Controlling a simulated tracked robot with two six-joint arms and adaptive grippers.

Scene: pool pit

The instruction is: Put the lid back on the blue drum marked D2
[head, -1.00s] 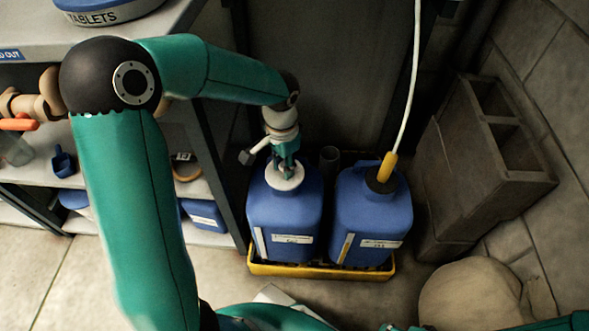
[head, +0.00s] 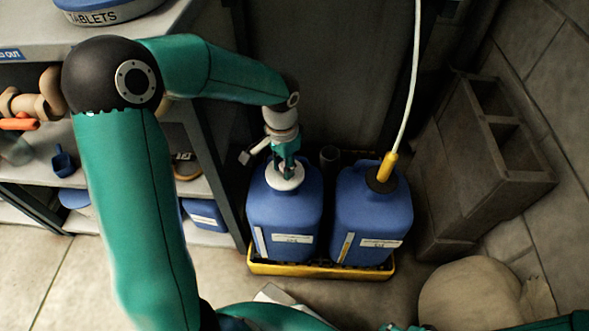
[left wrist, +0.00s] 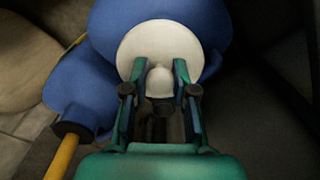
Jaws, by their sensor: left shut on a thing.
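Two blue drums stand side by side. The left drum (head: 283,223) has a white round lid (head: 296,182) over its mouth; whether the lid is fully seated I cannot tell. My left gripper (head: 285,172) comes down from above, shut on the lid's central knob. The left wrist view shows the lid (left wrist: 201,44) with the rounded knob between the fingers (left wrist: 158,80). The right drum (head: 371,222) has a dark collar with a yellow lance in it. The drums' front labels are too blurred to read. My right gripper does not show clearly.
The drums stand in a yellow tray (head: 320,271). A white hose (head: 408,95) rises from the yellow lance (head: 387,167). Hollow blocks (head: 478,165) and a beige sack (head: 470,297) are on the right. Shelves (head: 100,180) stand on the left.

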